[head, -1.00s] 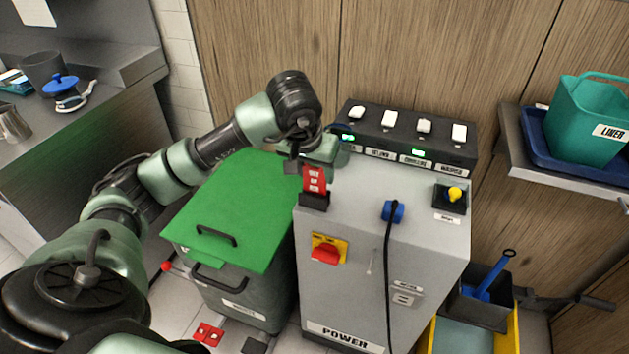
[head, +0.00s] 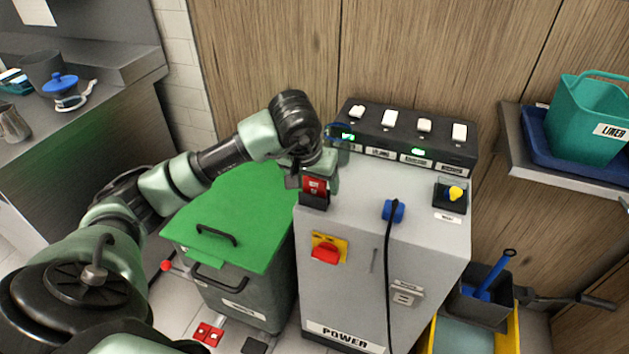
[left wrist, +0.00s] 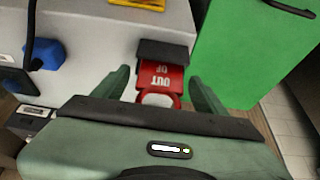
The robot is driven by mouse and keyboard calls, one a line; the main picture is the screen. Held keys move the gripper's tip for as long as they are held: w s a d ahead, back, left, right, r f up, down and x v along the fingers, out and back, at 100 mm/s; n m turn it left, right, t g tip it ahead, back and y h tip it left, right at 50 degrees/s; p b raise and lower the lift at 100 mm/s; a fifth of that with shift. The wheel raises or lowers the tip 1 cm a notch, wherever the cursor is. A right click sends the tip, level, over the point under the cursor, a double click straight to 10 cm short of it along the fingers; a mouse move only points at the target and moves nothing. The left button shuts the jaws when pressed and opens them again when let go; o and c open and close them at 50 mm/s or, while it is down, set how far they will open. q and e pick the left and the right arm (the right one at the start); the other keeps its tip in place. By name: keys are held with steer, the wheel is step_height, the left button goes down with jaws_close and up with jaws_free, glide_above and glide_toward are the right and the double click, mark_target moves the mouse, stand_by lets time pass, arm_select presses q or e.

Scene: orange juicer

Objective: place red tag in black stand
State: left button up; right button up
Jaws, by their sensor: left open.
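The red tag (head: 315,186) with white lettering stands upright in the small black stand (head: 314,202) on the left front top edge of the grey power cabinet. In the left wrist view the tag (left wrist: 160,78) has its lower part hidden in the stand (left wrist: 163,51), and its ring-shaped end points toward my palm. My left gripper (head: 308,174) is open, just above the stand. Its fingers are on either side of the tag, with gaps showing in the left wrist view (left wrist: 160,76). My right gripper is not in view.
The grey cabinet (head: 345,285) carries a switch box (head: 405,138), a blue plug with black cable (head: 393,211), a yellow knob (head: 455,193) and a red rotary switch (head: 325,254). A green-lidded bin (head: 240,205) stands close on the left, under my arm.

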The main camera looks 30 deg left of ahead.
arm_select(q)
steer(key=shift+r, duration=0.15)
steer(key=v, duration=1.2)
